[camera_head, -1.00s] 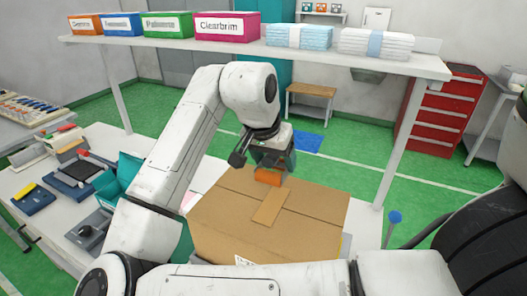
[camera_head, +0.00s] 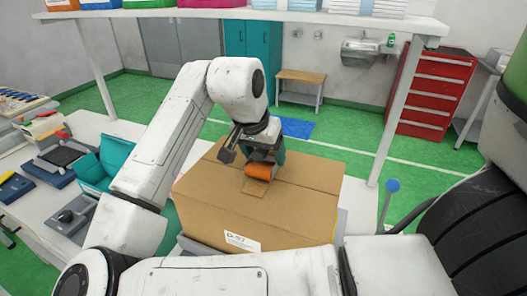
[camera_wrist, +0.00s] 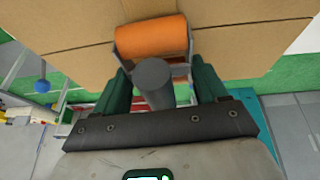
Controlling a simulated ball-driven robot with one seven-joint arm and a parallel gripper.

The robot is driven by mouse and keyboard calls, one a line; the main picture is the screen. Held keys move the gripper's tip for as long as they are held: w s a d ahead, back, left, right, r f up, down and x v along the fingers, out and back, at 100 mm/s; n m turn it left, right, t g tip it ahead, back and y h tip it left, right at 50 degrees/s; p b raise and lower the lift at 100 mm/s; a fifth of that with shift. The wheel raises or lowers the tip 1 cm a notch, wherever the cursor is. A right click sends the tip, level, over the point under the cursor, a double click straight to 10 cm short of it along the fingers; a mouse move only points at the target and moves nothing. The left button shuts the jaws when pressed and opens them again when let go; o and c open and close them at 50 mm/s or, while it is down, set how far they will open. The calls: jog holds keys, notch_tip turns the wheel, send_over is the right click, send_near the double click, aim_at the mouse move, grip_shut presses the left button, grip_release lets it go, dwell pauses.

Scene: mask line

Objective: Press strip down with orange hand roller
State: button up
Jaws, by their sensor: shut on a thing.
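The orange hand roller (camera_head: 258,171) is in my gripper (camera_head: 265,155), above or on the top of a closed cardboard box (camera_head: 330,215). In the wrist view the orange roller (camera_wrist: 152,38) lies across the cardboard, and its grey handle (camera_wrist: 153,82) sits between the dark green fingers of my gripper (camera_wrist: 155,88). A brown tape strip (camera_head: 265,187) lies on the box top by the roller. The roller and my arm cover part of the strip. I cannot tell whether the roller touches the strip.
The box stands on a white table (camera_head: 110,235). Teal bins (camera_head: 112,158) and a blue tray (camera_head: 58,156) are to its left. A blue-knobbed rod (camera_head: 391,186) stands to the right. A white shelf (camera_head: 290,16) spans above the back.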

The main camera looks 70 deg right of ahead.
aim_at(258, 168)
jog(key=shift+f, duration=0.55)
dwell(1.1)
jog(key=shift+a, duration=0.2)
jog(key=shift+a, duration=0.35)
jog(key=shift+a, duration=0.5)
jog(key=shift+a, duration=0.1)
jog(key=shift+a, duration=0.45)
jog(key=shift+w+a, duration=0.1)
